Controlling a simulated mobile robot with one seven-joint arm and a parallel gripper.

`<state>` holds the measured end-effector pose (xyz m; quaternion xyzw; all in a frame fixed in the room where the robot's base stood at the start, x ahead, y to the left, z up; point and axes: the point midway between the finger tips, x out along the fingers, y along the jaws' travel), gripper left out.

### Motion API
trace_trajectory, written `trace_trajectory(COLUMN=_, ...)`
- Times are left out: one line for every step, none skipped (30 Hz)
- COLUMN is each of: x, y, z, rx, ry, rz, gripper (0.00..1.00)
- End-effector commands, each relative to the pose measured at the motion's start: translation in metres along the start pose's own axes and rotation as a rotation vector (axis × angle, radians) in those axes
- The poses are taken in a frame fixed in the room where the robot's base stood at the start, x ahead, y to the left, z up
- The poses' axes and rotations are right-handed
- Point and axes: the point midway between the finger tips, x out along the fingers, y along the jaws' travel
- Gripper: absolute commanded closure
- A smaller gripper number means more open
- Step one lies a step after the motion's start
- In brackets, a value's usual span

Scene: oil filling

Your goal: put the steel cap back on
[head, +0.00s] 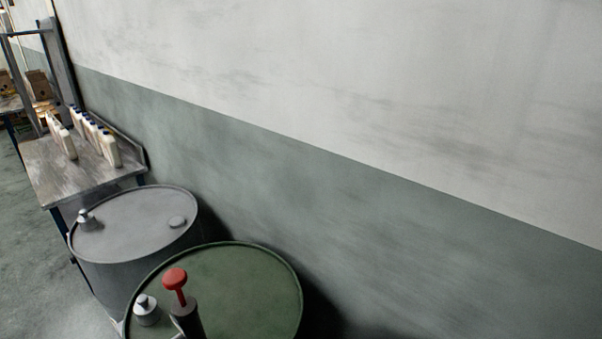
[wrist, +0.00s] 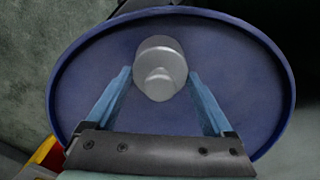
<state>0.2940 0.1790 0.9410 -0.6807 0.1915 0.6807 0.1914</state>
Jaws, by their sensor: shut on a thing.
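In the wrist view my gripper (wrist: 160,76) is shut on the steel cap (wrist: 158,58), with one blue finger on each side of it. The cap is a grey cylinder with a smaller rounded knob. Behind it is the blue top of a drum (wrist: 85,85) with a raised rim. I cannot tell whether the cap touches the drum top or is held above it. Any opening under the cap is hidden. Neither my gripper nor the blue drum shows in the head view.
In the head view a green drum (head: 245,285) carries a silver cap (head: 146,309) and a red-topped handle (head: 175,280). A grey drum (head: 135,225) stands behind it, beside a workbench (head: 65,175) with several white bottles (head: 105,148). A wall runs along the right.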

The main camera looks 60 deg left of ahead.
Motion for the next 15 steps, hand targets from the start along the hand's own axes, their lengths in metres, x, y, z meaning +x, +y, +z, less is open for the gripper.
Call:
trace_trajectory(x=-0.0004, y=-0.0004, z=-0.0002, rx=0.0, ry=0.0, rz=-0.001, gripper=0.78)
trace_trajectory(x=-0.0005, y=-0.0004, z=-0.0001, rx=0.0, ry=0.0, rz=-0.001, gripper=0.78)
trace_trajectory(x=-0.0005, y=-0.0004, z=-0.0001, rx=0.0, ry=0.0, rz=-0.001, gripper=0.78)
trace_trajectory(x=-0.0005, y=-0.0004, z=-0.0001, rx=0.0, ry=0.0, rz=-0.001, gripper=0.78)
trace_trajectory(x=-0.0005, y=-0.0004, z=-0.0001, rx=0.0, ry=0.0, rz=-0.001, gripper=0.08)
trace_trajectory(x=-0.0005, y=-0.0004, z=-0.0001, rx=0.0, ry=0.0, rz=-0.001, gripper=0.01)
trace_trajectory(x=-0.0005, y=-0.0003, z=-0.0001, rx=0.0, ry=0.0, rz=-0.001, gripper=0.0)
trace_trajectory(x=-0.0005, y=-0.0003, z=-0.0001, rx=0.0, ry=0.0, rz=-0.001, gripper=0.0)
trace_trajectory(x=-0.0004, y=-0.0003, z=-0.0001, rx=0.0, ry=0.0, rz=-0.001, gripper=0.0)
trace_trajectory(x=-0.0004, y=-0.0003, z=-0.0001, rx=0.0, ry=0.0, rz=-0.001, gripper=0.0)
trace_trajectory(x=-0.0004, y=-0.0002, z=-0.0001, rx=0.0, ry=0.0, rz=-0.001, gripper=0.0)
trace_trajectory(x=-0.0001, y=0.0, z=0.0001, rx=0.0, ry=0.0, rz=0.0, gripper=0.0)
trace_trajectory(x=-0.0002, y=0.0, z=0.0001, rx=0.0, ry=0.0, rz=0.0, gripper=0.0)
trace_trajectory(x=-0.0006, y=0.0, z=0.0, rx=0.0, ry=0.0, rz=0.0, gripper=0.0)
trace_trajectory(x=-0.0016, y=-0.0001, z=0.0, rx=0.0, ry=0.0, rz=0.0, gripper=0.0)
